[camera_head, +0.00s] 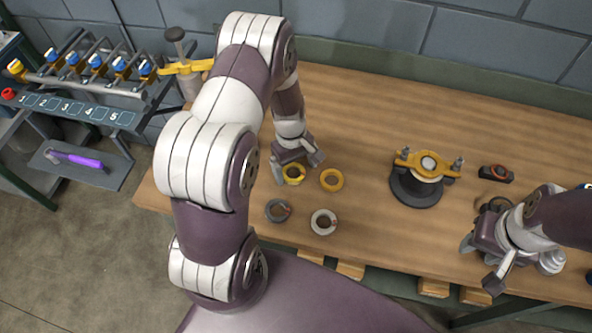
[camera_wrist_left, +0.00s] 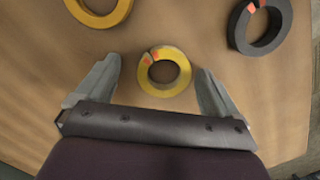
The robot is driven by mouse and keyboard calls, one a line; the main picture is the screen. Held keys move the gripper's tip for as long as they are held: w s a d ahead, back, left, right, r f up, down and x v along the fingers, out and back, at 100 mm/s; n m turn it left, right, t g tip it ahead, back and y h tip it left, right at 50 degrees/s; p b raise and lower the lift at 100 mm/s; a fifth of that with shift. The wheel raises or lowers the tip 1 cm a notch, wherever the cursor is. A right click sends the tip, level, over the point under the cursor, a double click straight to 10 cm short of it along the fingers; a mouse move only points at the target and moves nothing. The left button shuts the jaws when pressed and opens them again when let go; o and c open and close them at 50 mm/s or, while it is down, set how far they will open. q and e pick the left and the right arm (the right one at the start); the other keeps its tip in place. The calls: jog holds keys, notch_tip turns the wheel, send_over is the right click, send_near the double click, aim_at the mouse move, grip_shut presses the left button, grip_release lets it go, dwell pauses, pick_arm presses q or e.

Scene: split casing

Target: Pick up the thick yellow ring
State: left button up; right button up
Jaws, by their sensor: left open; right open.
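A yellow ring with an orange-red mark lies on the wooden table in the left wrist view (camera_wrist_left: 165,91), between my left gripper's fingers (camera_wrist_left: 157,68). In the head view this ring (camera_head: 294,182) sits right under my left gripper (camera_head: 299,168), which partly covers it. It looks the thicker of two yellow rings. The gripper is open and the fingers look apart from the ring. The other yellow ring (camera_head: 340,181) lies just to its right, cut off at the top of the wrist view (camera_wrist_left: 115,17). My right gripper (camera_head: 480,265) is open and empty at the table's right front.
A dark ring (camera_head: 268,211) and a silver-grey ring (camera_head: 314,222) lie nearer the front edge. A dark round fixture (camera_head: 415,198) with a yellow clamp stands right of centre, a small dark part (camera_head: 496,174) beside it. A tool rack (camera_head: 85,85) is at the far left.

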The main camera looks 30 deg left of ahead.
pick_arm(q)
jog(key=shift+a+f, duration=0.15)
jog(key=shift+a, duration=0.25)
jog(key=shift+c, duration=0.9)
jog(key=shift+a, duration=0.15)
jog(key=c, duration=0.5)
jog(key=shift+s, duration=0.1)
jog(key=c, duration=0.4)
jog(key=shift+d, duration=0.35)
jog(key=shift+c, duration=0.2)
jog(key=shift+a+r, duration=0.2)
jog(key=shift+r, duration=0.25)
jog(key=r, duration=0.2)
jog(key=s+r+b, duration=0.1)
jog(key=r, duration=0.1)
jog(key=shift+d, duration=0.4)
jog(key=s+d+r+p, duration=0.2)
jog(key=s+d+r, duration=0.3)
jog(key=s+r, duration=0.4)
jog(key=shift+d+p, duration=0.15)
jog(key=shift+p, duration=0.15)
pick_arm(e)
jog(key=shift+s+a+r, duration=0.1)
jog(key=shift+a+r, duration=0.3)
jog(key=shift+r, duration=0.45)
